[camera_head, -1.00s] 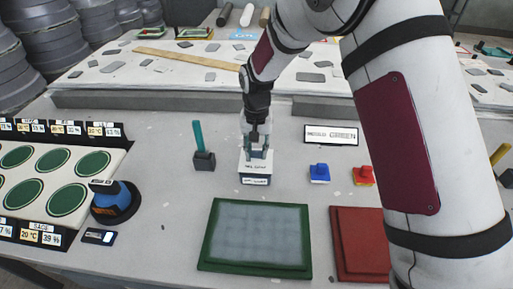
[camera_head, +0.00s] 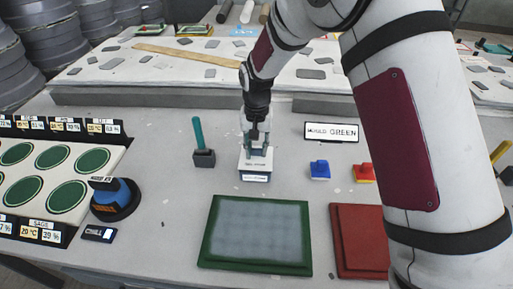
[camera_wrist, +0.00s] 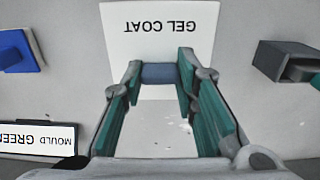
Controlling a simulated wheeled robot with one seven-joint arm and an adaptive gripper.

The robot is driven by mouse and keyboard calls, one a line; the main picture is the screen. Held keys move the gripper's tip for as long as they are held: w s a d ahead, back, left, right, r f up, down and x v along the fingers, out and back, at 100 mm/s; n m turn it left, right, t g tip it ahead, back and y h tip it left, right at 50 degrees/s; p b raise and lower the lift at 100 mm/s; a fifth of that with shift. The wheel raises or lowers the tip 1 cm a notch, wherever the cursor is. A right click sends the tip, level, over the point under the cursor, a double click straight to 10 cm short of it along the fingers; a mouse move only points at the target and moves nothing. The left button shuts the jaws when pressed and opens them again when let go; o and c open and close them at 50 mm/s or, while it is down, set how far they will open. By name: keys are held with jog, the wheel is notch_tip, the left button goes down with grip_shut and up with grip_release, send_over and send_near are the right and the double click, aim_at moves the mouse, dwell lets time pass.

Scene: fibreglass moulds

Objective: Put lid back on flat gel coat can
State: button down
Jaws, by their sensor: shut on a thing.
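My gripper (camera_head: 257,148) points down at the middle of the bench and is shut on the blue-grey knob (camera_wrist: 160,74) of the lid. The lid (camera_wrist: 160,35) is a flat white plate marked GEL COAT, upside down in the wrist view. In the head view the flat gel coat can (camera_head: 255,178) is a low pale block directly under my gripper. The lid lies over the can and looks level. The can is hidden under the lid in the wrist view, and I cannot tell whether the lid touches it all round.
A dark holder (camera_head: 204,158) with a teal handle stands left of the can. A blue block (camera_head: 319,170) and a red block (camera_head: 363,173) sit to the right. A MOULD GREEN sign (camera_head: 332,132) stands behind them. A green-framed mould (camera_head: 208,245) lies in front.

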jog(key=shift+f, duration=0.55)
dwell(0.4)
jog(key=c, duration=0.7)
grip_release()
jog(key=shift+r, duration=0.15)
jog(key=shift+r+p, duration=0.65)
jog(key=shift+r, duration=2.25)
grip_shut()
jog(key=shift+f+b, duration=0.6)
jog(key=shift+f, duration=1.3)
